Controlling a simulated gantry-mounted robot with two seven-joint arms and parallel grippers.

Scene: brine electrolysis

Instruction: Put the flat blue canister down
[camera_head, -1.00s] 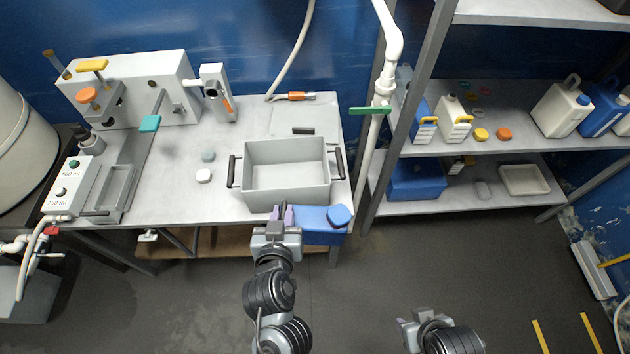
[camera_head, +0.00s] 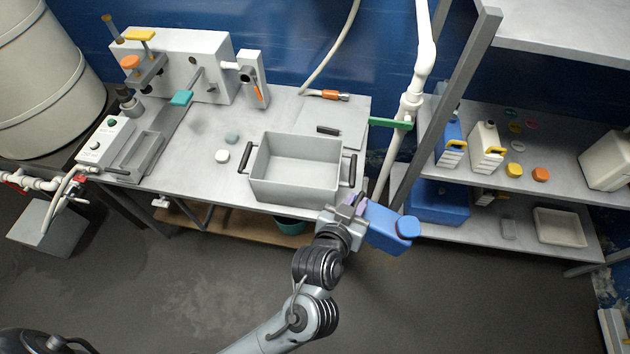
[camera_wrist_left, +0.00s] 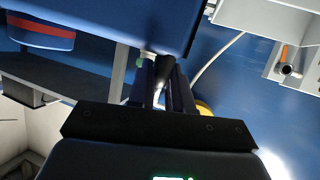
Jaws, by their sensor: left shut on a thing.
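The flat blue canister (camera_head: 384,232) is in my left gripper (camera_head: 352,203), which is shut on it at the end of the canister nearer the grey bin. It has a round blue cap at its right end. The canister is held in the air just off the table's front right corner, tilted down to the right in the picture. In the left wrist view its blue body (camera_wrist_left: 110,18) fills the upper left, beyond my left gripper's fingers (camera_wrist_left: 165,85). My right gripper is out of view.
A grey bin (camera_head: 295,185) with black handles stands on the table (camera_head: 190,178). The shelf rack (camera_head: 565,165) on the right holds canisters (camera_head: 486,147), coloured caps, a blue box (camera_head: 437,208) and a tray (camera_head: 560,228). A white pipe (camera_head: 424,45) stands between them. The floor in front is clear.

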